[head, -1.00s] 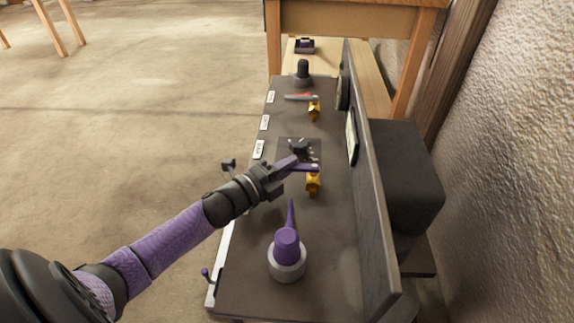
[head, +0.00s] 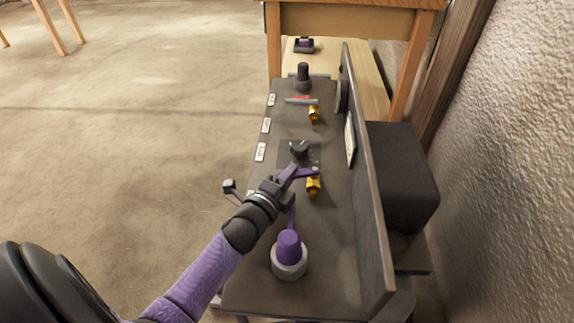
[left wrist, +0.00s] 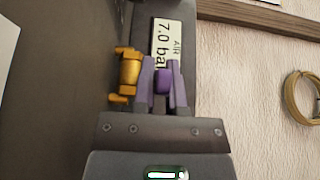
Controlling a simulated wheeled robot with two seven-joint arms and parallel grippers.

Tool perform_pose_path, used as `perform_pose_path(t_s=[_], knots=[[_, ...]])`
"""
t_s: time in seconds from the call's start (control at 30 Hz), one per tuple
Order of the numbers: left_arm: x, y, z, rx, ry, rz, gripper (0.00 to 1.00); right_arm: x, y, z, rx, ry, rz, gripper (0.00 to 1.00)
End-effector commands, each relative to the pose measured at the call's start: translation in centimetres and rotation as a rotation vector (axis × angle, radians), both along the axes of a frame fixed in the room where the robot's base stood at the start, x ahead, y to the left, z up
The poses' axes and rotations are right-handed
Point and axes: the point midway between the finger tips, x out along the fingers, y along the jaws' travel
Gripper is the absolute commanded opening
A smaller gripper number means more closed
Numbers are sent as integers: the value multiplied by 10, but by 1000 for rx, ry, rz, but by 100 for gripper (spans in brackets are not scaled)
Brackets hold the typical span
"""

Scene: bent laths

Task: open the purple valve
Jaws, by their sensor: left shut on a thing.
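The purple valve has a small brass body (head: 313,186) on the dark bench, with a purple lever (head: 308,173) on top. In the head view the lever points left, roughly across the brass body. My left gripper (head: 292,172) reaches in from the lower left and is shut on the lever. In the left wrist view, my purple fingers (left wrist: 162,90) have the purple lever (left wrist: 163,80) between them, with the brass body (left wrist: 129,75) just left of them. The fingers partly hide the lever. My right gripper is not in view.
A purple-capped knob with a lever (head: 289,247) stands on the bench nearer me. A second brass valve (head: 314,114), a dark round knob (head: 299,149) and a black post (head: 303,77) stand farther back. An upright panel (head: 368,190) bounds the bench on the right.

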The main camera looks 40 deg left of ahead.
Motion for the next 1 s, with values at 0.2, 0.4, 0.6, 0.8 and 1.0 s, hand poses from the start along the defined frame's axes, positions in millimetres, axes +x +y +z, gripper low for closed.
perform_pose_path(t_s=[0.2,0.4,0.6,0.8,1.0], knots=[[-3,-4,1,-1,-1,94,0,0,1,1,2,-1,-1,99],[-3,-4,0,2,0,98,0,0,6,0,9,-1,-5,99],[-3,-4,0,1,0,97,36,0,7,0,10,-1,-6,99],[-3,-4,0,1,0,97,50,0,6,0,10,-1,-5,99],[-3,-4,10,1,-3,96,50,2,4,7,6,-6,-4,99]])
